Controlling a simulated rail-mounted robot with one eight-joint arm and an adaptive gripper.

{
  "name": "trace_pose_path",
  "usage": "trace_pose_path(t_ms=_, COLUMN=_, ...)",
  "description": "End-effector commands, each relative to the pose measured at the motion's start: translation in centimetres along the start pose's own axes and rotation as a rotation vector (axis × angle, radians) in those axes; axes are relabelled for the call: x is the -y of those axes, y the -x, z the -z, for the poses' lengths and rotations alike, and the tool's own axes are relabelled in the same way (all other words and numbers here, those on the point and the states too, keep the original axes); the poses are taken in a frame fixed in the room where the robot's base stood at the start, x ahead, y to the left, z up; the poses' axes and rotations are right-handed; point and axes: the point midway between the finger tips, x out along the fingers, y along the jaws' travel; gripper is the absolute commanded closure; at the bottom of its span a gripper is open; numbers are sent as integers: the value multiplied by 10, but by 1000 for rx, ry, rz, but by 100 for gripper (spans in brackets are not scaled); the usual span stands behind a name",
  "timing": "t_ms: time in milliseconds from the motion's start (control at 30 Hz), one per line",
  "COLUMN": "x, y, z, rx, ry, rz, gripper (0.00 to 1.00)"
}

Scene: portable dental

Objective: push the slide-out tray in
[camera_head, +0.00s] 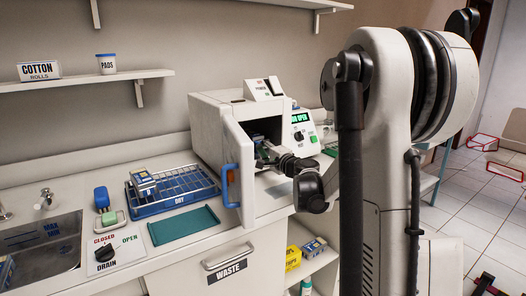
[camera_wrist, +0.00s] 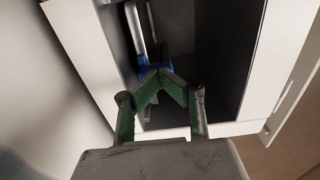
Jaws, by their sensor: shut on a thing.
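The white box-shaped unit (camera_head: 212,128) stands on the counter with its door (camera_head: 238,170) swung open toward the front. My gripper (camera_head: 264,155) reaches into its dark chamber. In the wrist view my gripper (camera_wrist: 157,76) has its green-padded fingers closed together at the tips, at a blue part of the slide-out tray (camera_wrist: 142,68). Pale metal bars run back into the chamber behind that part. The fingers hide most of the grip, and the tray's full outline is hidden in the dark interior.
The door has a blue handle (camera_head: 226,186). A blue wire rack marked DRY (camera_head: 195,190) and a teal mat (camera_head: 182,225) lie left of the door. A control panel with a green display (camera_head: 301,118) stands right of the chamber. A sink (camera_head: 40,245) is at far left.

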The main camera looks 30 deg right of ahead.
Motion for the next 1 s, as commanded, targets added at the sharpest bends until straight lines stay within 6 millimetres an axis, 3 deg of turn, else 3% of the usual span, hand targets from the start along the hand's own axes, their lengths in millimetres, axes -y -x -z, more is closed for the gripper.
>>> trace_pose_path(t_ms=267, x=0, y=-1, z=-1, rx=2, ry=0, rz=0, gripper=100)
trace_pose_path(t_ms=433, x=0, y=11, z=-1, rx=2, ry=0, rz=0, gripper=100)
trace_pose_path(t_ms=1000, x=2, y=118, z=-4, rx=6, ry=0, rz=1, gripper=100)
